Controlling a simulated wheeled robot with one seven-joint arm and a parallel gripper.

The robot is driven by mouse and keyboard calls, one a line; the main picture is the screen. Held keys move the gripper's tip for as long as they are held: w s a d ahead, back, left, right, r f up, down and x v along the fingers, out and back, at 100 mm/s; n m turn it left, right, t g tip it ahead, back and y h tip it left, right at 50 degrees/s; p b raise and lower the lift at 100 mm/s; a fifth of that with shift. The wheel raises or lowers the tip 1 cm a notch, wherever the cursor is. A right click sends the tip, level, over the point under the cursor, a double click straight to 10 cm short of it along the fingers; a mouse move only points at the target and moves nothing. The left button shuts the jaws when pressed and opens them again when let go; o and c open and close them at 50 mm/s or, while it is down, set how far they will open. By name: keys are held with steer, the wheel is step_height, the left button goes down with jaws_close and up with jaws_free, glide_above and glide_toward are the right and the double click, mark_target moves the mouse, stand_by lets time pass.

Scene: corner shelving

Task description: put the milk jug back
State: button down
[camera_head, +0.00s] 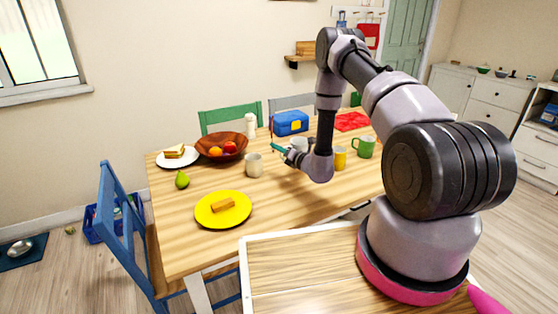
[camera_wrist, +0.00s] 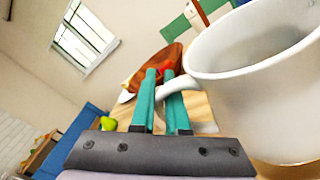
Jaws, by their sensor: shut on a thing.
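The milk jug, white with a looped handle, fills the right of the wrist view (camera_wrist: 265,85), seen close up with its open top showing. My gripper, with teal fingers (camera_wrist: 161,84), is shut on its handle. In the head view my gripper (camera_head: 280,149) is over the far half of the table. The white jug (camera_head: 299,144) shows beside it, partly hidden by my wrist. I cannot tell whether the jug touches the table.
On the wooden table stand a cream mug (camera_head: 253,165), a wooden fruit bowl (camera_head: 211,138), a yellow plate (camera_head: 207,215), a pear (camera_head: 182,180), a blue box (camera_head: 290,123), a yellow cup (camera_head: 340,158) and a green mug (camera_head: 364,146). The front right of the tabletop is clear.

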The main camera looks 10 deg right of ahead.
step_height(320, 180, down, 4)
steer(key=shift+f, duration=0.2)
steer(key=c, duration=0.9)
jaws_free()
steer(key=shift+f, duration=0.1)
